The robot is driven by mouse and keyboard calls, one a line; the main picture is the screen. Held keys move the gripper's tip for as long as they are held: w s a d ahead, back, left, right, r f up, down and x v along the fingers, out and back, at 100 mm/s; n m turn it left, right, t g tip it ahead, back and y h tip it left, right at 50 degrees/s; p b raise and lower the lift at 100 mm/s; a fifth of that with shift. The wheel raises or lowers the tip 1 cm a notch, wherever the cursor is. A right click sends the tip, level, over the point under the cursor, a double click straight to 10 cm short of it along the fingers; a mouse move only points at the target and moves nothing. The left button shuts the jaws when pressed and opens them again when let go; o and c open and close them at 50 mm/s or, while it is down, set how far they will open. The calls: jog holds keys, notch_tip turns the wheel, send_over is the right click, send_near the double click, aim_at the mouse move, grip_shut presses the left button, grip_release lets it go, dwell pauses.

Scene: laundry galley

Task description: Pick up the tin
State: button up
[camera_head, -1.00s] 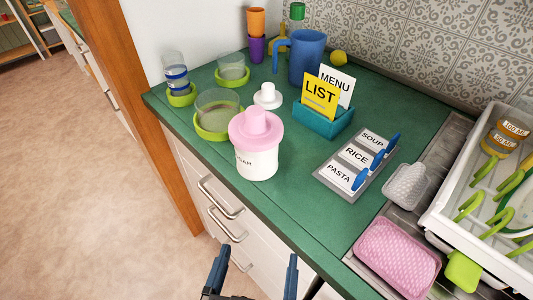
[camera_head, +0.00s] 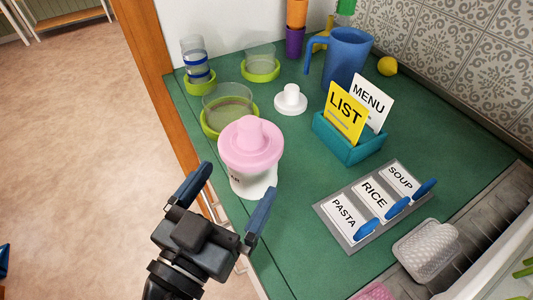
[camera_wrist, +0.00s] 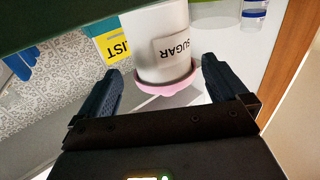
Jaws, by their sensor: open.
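The tin (camera_head: 252,184) is a white canister labelled SUGAR with a pink knobbed lid (camera_head: 250,146). It stands upright near the front edge of the green counter. My gripper (camera_head: 236,182) is open, its two blue-tipped fingers pointing towards the tin from the front edge. In the wrist view, the tin (camera_wrist: 165,42) shows upside down, between and beyond the open fingers (camera_wrist: 162,75). Nothing is held.
A glass in a green holder (camera_head: 216,128) stands close behind the tin, with a white lidded piece (camera_head: 290,99) nearby. A teal card holder (camera_head: 345,144) and grey label board (camera_head: 351,244) are to the right. A blue jug (camera_head: 345,62) stands behind. Floor is left.

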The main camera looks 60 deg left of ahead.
jog(key=p+x, duration=0.1)
jog(key=x, duration=0.2)
jog(key=p+x, duration=0.1)
jog(key=x, duration=0.2)
jog(key=shift+a+r, duration=0.15)
jog(key=shift+r, duration=0.05)
jog(key=shift+w+a+f, duration=0.15)
jog(key=shift+w+a, duration=0.1)
jog(key=shift+w, duration=0.2)
jog(key=shift+c, duration=0.3)
jog(key=c, duration=0.7)
